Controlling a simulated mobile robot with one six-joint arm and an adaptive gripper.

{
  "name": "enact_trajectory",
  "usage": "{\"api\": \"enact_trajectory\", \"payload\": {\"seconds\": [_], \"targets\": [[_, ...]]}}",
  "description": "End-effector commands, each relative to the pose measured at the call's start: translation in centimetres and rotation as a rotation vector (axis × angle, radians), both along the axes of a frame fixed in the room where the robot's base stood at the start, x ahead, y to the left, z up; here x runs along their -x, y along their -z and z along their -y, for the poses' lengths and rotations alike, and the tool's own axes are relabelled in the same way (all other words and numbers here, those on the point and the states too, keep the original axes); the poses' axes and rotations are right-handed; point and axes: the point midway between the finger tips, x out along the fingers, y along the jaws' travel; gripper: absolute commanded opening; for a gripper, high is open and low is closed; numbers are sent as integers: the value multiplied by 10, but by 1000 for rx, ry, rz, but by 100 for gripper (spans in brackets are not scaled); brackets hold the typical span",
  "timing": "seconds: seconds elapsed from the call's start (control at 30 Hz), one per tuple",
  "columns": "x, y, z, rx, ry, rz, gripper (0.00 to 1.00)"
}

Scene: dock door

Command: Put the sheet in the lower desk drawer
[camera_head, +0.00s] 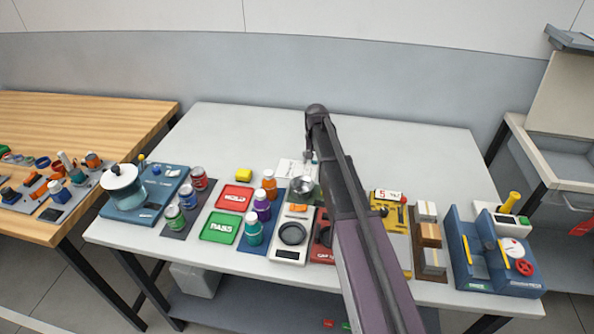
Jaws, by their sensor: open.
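A white sheet (289,168) with faint print lies flat on the white table, behind a shiny round metal dish (303,185). The dish and my arm cover part of it. My arm reaches over the table from the lower right. My gripper (311,157) is small and partly hidden by the arm, close to the sheet's right side. It is open, and I see nothing held in it. I cannot tell whether it touches the sheet. No lower desk drawer can be clearly made out.
The white table (400,135) is clear along its back. Its front holds a red tray (235,197), a green tray (220,227), several bottles, a scale (290,250) and a blue fixture (495,255). A wooden bench (90,115) stands left; a grey unit (565,155) stands right.

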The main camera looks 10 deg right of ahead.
Motion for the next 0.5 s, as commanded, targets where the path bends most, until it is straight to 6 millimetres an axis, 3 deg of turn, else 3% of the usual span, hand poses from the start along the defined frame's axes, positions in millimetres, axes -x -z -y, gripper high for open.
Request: {"api": "enact_trajectory", "payload": {"seconds": [0.2,0.4,0.43,0.5], "targets": [[0,0,0,0,0,0,74],[0,0,0,0,0,0,15],[0,0,0,0,0,0,9],[0,0,0,0,0,0,8]]}}
